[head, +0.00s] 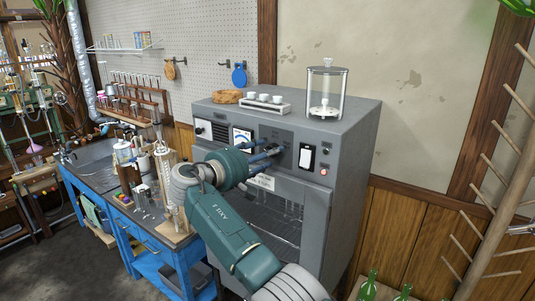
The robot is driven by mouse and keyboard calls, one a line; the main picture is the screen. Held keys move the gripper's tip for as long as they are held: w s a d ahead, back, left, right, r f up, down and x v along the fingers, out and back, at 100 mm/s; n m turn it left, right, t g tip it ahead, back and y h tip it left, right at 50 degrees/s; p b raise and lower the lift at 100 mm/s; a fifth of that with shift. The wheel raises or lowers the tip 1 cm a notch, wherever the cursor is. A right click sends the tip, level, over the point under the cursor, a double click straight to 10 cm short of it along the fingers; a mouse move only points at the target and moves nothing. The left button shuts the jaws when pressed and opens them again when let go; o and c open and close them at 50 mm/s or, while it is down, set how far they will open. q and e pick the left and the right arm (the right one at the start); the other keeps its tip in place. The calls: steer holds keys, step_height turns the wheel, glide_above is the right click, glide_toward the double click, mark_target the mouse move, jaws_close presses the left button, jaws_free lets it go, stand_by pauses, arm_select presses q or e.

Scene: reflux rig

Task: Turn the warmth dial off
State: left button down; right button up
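A grey oven-like cabinet (350,125) stands at the centre with a control panel across its upper front. A small black knob on a white plate (199,130) is at the panel's left end. A white gauge (242,138) with a blue mark is right of it. My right gripper (274,151) comes in from the bottom and has its fingertips close in front of the dark middle of the panel. I cannot tell if they touch it, or how far apart they are. No clearly marked warmth dial shows; the gripper hides part of the panel. My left gripper is out of view.
A black-and-white switch plate (307,156) and red button (324,172) are on the panel's right. A blue bench (135,245) with glassware is left. Green bottles (369,287) stand low right.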

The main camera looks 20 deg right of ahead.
steer(key=v, duration=0.6)
steer(key=shift+s+a, duration=0.25)
